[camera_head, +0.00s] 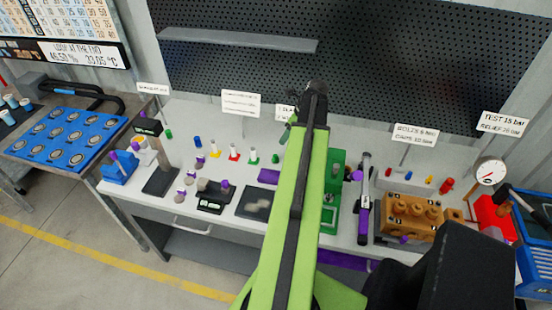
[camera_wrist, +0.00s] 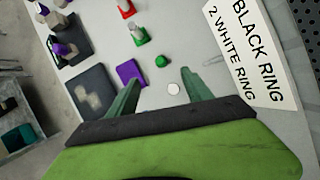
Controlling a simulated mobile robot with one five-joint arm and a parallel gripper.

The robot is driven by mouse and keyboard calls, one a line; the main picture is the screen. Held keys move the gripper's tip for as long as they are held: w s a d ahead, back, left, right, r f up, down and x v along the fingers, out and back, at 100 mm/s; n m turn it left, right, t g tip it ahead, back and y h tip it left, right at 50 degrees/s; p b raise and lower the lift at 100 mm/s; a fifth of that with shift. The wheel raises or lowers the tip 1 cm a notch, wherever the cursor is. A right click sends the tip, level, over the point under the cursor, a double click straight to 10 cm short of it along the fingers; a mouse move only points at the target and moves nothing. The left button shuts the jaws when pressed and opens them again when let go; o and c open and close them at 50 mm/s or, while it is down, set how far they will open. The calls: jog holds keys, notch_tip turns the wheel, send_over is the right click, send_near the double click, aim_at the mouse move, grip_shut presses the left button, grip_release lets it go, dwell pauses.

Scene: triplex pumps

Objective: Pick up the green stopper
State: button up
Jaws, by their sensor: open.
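A small green stopper-like piece (camera_wrist: 162,61) stands on the bench just beyond my fingertips in the wrist view. It also shows left of my arm in the head view (camera_head: 276,158). A white piece with a green base (camera_wrist: 139,36) stands beside it, also in the head view (camera_head: 252,158). Another small green piece (camera_head: 168,134) stands farther left at the back of the bench. I cannot tell for sure which one is the stopper. My gripper (camera_wrist: 160,77) is open, with nothing held between its fingers. My arm mostly hides it in the head view.
A white sign (camera_wrist: 255,50) stands close to the right finger. A purple block (camera_wrist: 130,73) and a dark pad (camera_wrist: 88,92) lie to the left. A green press-like stand (camera_head: 334,190) is right of my arm. A perforated panel (camera_head: 400,60) rises behind the bench.

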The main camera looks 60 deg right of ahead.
jog(key=b, duration=1)
send_near(275, 156)
jog(key=x, duration=0.5)
jog(key=shift+w+d, duration=0.1)
jog(key=shift+w, duration=0.1)
jog(key=shift+w+f, duration=0.1)
jog(key=shift+w, duration=0.05)
jog(key=b+x, duration=0.4)
jog(key=x, duration=0.1)
jog(key=shift+s+f+b, duration=0.2)
jog(key=shift+b, duration=0.15)
jog(key=shift+r, duration=0.2)
grip_shut()
